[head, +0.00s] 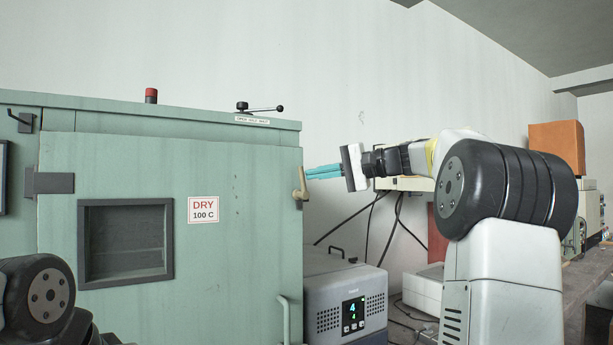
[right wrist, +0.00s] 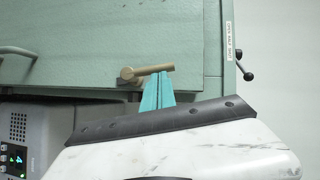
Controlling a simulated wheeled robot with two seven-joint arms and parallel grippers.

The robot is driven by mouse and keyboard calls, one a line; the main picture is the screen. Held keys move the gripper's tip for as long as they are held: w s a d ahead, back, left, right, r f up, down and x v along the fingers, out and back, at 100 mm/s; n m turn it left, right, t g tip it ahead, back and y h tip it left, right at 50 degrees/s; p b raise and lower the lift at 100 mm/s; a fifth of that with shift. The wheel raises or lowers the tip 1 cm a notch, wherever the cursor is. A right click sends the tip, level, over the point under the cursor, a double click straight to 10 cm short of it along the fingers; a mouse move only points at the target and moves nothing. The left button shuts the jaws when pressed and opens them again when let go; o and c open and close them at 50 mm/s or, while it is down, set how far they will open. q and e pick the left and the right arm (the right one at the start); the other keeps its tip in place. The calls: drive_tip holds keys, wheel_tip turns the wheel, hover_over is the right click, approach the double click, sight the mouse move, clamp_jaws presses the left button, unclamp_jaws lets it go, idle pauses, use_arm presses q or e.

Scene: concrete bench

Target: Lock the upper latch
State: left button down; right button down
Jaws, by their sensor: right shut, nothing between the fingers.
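The upper latch (head: 301,184) is a small brass-coloured lever at the right edge of the green oven door (head: 250,240). Its round pivot is at the bottom and its lever points up. It also shows in the right wrist view (right wrist: 140,72), where the picture is turned on its side. My right gripper (head: 309,172) has teal fingers, shut and empty, beside the upper end of the lever. In the right wrist view its fingertips (right wrist: 163,76) come right up to the lever's free end; I cannot tell whether they touch. The door looks closed. My left gripper is out of view.
A grey controller box (head: 345,300) with a lit display stands right of the oven. A door handle (head: 284,318) sits lower on the door. A black-knobbed vent lever (head: 262,108) is on the oven top. Cables hang behind my right arm.

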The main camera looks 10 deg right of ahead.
sight(302, 172)
drive_tip(key=n, duration=0.1)
drive_tip(key=a+h, duration=0.1)
drive_tip(key=a+n+h, duration=0.1)
drive_tip(key=shift+s+r+n+g, duration=0.25)
drive_tip(key=shift+s+n+g, duration=0.05)
drive_tip(key=shift+s, duration=0.05)
drive_tip(key=a+n+h, duration=0.1)
drive_tip(key=s+a+n+h, duration=0.1)
drive_tip(key=h, duration=0.1)
drive_tip(key=shift+a+f+n, duration=0.1)
drive_tip(key=shift+f+n, duration=0.1)
drive_tip(key=shift+n, duration=0.2)
drive_tip(key=a+f+n+h, duration=0.1)
drive_tip(key=h, duration=0.1)
drive_tip(key=a+f+n+t+h, duration=0.1)
drive_tip(key=n, duration=0.1)
drive_tip(key=shift+s+a+f+h, duration=0.25)
drive_tip(key=shift+s+h, duration=0.1)
drive_tip(key=shift+h, duration=0.05)
drive_tip(key=shift+f, duration=0.1)
